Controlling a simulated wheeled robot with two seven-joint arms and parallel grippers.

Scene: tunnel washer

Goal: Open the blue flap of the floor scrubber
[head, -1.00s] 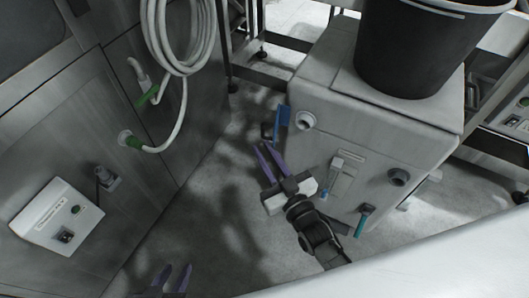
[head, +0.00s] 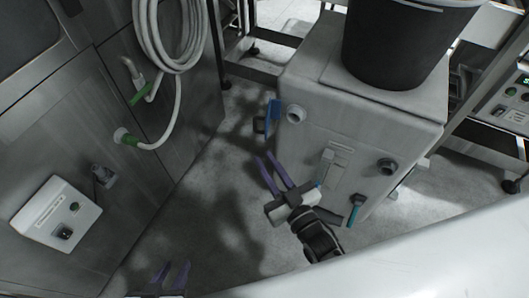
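The floor scrubber appears as a pale grey box (head: 310,150) right of centre. Its narrow blue flap (head: 272,115) stands out at the box's left edge, seen nearly edge-on. My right gripper (head: 266,156) has two purple fingers spread apart with nothing between them. In the picture its tips are just below the blue flap, with a visible gap; the depth between them is hard to judge. My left gripper (head: 175,264) shows only its two purple fingertips at the bottom edge, apart and empty, far from the flap.
A black bin (head: 400,45) stands on the box. A teal piece (head: 354,211) sits low on its front. A steel wall with a coiled white hose (head: 172,40) and a white control box (head: 55,215) is at left. Grey floor between is clear.

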